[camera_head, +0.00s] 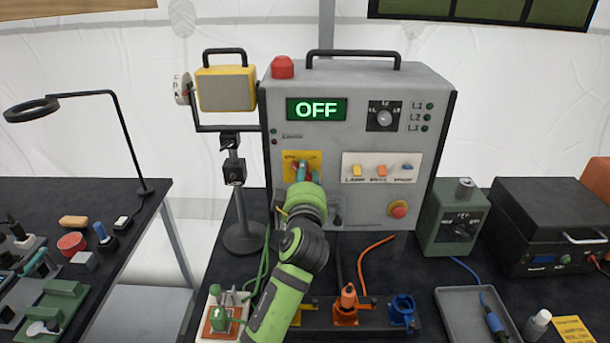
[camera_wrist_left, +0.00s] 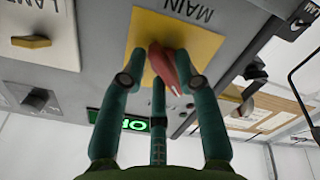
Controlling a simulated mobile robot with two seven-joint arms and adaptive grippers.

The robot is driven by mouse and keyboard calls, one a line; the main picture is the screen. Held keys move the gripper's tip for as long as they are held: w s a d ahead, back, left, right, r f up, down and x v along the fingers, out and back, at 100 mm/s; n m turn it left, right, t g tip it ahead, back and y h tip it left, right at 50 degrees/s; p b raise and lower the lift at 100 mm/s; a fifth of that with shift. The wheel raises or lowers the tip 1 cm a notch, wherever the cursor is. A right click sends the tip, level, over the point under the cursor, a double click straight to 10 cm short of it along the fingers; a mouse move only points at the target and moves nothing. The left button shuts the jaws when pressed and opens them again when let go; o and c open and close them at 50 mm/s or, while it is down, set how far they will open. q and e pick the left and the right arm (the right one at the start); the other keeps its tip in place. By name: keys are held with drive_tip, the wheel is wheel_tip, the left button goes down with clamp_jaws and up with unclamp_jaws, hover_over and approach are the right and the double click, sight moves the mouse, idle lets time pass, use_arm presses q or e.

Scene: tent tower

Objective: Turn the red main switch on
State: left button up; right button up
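The red main switch (camera_wrist_left: 168,67) is a small red handle on a yellow plate (camera_wrist_left: 200,42) marked MAIN, low on the left of the grey control box's (camera_head: 365,150) front. The display (camera_head: 317,109) above it reads OFF in green. My left gripper (camera_head: 302,172) is at the switch and covers most of it in the head view. In the left wrist view its green fingers stand on both sides of the handle. The right-hand finger overlaps or touches the handle; a gap shows at the left-hand finger. My right gripper is in neither view.
A red button (camera_head: 283,67) tops the box. Small coloured switches (camera_head: 382,170) and a red stop knob (camera_head: 398,209) are right of the main switch. A yellow lamp (camera_head: 226,88) on a stand is close at left. Coloured plugs (camera_head: 348,297) and cables lie below.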

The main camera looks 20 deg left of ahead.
use_arm(q)
clamp_jaws()
drive_tip(key=m+p, duration=0.1)
drive_tip(key=m, duration=0.5)
drive_tip(key=m+p, duration=0.1)
drive_tip(key=m, duration=0.5)
drive_tip(key=a+m+p, duration=0.1)
drive_tip(key=m, duration=0.4)
drive_tip(key=shift+s+f+m, duration=0.1)
drive_tip(key=shift+s+m, duration=0.05)
drive_tip(key=shift+m, duration=0.25)
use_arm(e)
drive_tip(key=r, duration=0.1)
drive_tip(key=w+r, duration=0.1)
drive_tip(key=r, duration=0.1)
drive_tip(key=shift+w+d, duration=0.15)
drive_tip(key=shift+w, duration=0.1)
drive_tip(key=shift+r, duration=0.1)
use_arm(q)
drive_tip(key=o, duration=0.7)
unclamp_jaws()
drive_tip(key=shift+c, duration=0.2)
drive_tip(key=shift+f, duration=0.15)
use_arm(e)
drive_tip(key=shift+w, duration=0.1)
